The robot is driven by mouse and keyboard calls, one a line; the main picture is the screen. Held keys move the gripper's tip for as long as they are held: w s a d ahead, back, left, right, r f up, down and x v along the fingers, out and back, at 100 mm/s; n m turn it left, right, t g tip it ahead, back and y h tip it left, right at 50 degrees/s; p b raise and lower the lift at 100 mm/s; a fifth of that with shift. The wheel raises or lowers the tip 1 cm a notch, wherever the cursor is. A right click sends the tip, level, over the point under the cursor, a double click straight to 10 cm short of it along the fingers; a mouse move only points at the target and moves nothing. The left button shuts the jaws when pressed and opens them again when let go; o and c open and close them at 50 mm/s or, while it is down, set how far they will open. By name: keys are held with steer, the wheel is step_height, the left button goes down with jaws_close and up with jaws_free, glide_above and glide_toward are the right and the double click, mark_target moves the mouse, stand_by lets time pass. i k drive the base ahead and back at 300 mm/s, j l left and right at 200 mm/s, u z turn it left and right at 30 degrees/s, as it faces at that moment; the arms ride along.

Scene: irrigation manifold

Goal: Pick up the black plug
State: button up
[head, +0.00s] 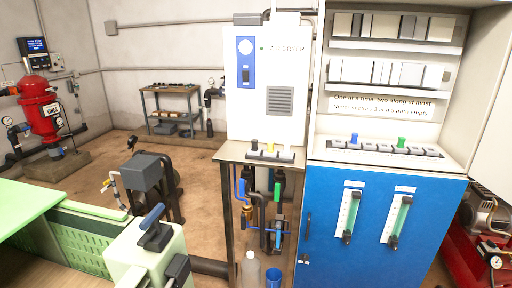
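A long rack (375,149) on the blue cabinet holds a blue plug (354,138) and a green plug (401,142). I cannot make out my gripper in this view.
The air dryer cabinet (268,75) rises behind the stand. Pipes, a clear bottle (251,268) and a blue cup (273,277) are below it. The blue cabinet (340,240) adjoins on the right. A sign about sectors hangs above the rack.

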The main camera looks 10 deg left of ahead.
mark_target(254, 142)
steer(key=i+u, duration=0.4)
steer(key=i, duration=0.55)
